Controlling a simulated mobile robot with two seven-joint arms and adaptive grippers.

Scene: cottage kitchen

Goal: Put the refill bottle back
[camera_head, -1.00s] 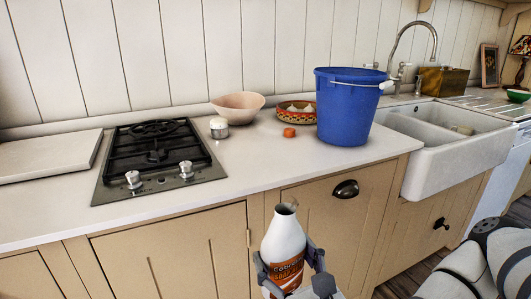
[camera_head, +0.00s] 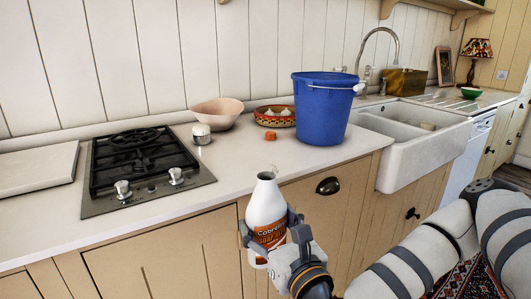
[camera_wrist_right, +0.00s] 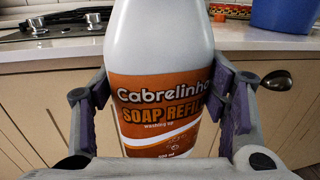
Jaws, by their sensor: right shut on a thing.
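The refill bottle (camera_head: 265,212) is white with an orange-brown label and an open neck at its top. The lower part of the bottle is partly hidden by the gripper. My left gripper is not in view.
The white counter (camera_head: 240,175) holds a gas hob (camera_head: 145,165), a pink bowl (camera_head: 218,112), a small white-topped jar (camera_head: 201,134), an orange object (camera_head: 270,137), a patterned dish with garlic (camera_head: 274,117) and a blue bucket (camera_head: 320,112). A white sink (camera_head: 415,155) is at right. The front counter strip is clear.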

